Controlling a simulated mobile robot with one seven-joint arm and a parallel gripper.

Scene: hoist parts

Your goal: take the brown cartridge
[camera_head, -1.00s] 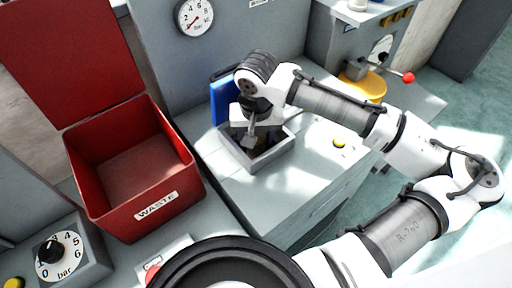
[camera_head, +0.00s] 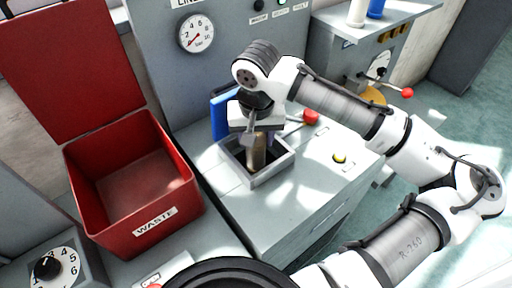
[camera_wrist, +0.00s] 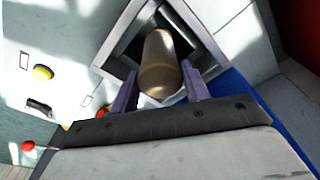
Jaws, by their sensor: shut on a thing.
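The brown cartridge (camera_wrist: 160,65) is a metallic brown cylinder. In the wrist view it stands between the two fingers of my gripper (camera_wrist: 158,88), which is shut on it. In the head view the cartridge (camera_head: 257,152) hangs below my gripper (camera_head: 256,138), upright, with its lower part inside the square grey socket (camera_head: 276,170). The socket's frame also shows around it in the wrist view (camera_wrist: 114,50). I cannot tell how far its lower end is from the socket's floor.
An open red waste bin (camera_head: 140,232) stands left of the socket. A blue panel (camera_head: 219,118) is close behind my gripper. A red-knobbed lever (camera_head: 311,116) and a yellow button (camera_head: 339,157) are to the right. The bench top in front is clear.

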